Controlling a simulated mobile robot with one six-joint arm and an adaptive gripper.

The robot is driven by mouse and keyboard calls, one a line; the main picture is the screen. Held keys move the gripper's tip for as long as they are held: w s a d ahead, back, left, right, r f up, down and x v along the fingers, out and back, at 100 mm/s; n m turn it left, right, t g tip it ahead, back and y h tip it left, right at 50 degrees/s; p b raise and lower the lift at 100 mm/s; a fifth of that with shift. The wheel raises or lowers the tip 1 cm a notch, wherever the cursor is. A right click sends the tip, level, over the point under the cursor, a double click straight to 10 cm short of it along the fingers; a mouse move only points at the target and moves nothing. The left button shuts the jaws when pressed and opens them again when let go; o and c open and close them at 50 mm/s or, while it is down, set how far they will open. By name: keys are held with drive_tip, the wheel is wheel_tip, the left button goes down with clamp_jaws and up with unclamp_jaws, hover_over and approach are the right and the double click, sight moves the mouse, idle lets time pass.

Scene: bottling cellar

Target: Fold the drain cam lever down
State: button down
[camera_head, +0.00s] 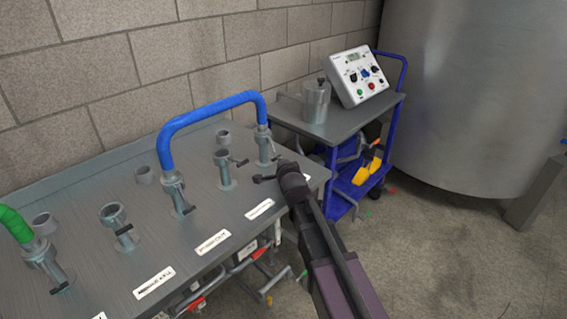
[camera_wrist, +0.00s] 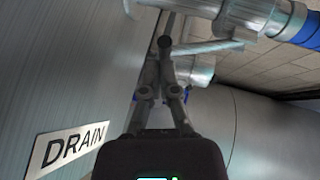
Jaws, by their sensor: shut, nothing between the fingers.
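The drain coupling (camera_head: 265,148) stands at the right end of the bench in the head view, with the blue hose (camera_head: 212,104) ending on it. A short cam lever (camera_head: 276,158) shows at its side. In the wrist view a slim grey bar, apparently the lever (camera_wrist: 208,47), sticks out sideways close by the fingertips, beside the coupling (camera_wrist: 262,14). I cannot tell whether they touch. My gripper (camera_head: 262,179) is shut and empty, just in front of the coupling; its fingers (camera_wrist: 164,45) meet in the wrist view. The DRAIN label (camera_wrist: 70,147) is at lower left there.
Several other ports stand along the bench (camera_head: 90,195), one with a green hose (camera_head: 14,224). A blue cart (camera_head: 335,125) with a control box (camera_head: 357,77) and a metal pot (camera_head: 316,101) stands behind right. A large steel tank (camera_head: 475,95) is at right. The floor at lower right is clear.

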drive_tip(key=shift+s+d, duration=0.1)
drive_tip(key=shift+s+d+r, duration=0.25)
drive_tip(key=shift+s+d, duration=0.2)
drive_tip(key=shift+d, duration=0.25)
drive_tip(key=shift+s+d+r+p, duration=0.15)
drive_tip(key=shift+s+d+p, duration=0.1)
drive_tip(key=shift+d, duration=0.2)
drive_tip(key=shift+s+d+r+p, duration=0.1)
drive_tip(key=shift+s+d+p, duration=0.1)
drive_tip(key=shift+d, duration=0.25)
drive_tip(key=p+v, duration=0.1)
drive_tip(key=v, duration=0.8)
drive_tip(key=shift+s+d+f+p, duration=0.2)
drive_tip(key=shift+s+f+p, duration=0.15)
drive_tip(key=shift+s, duration=0.05)
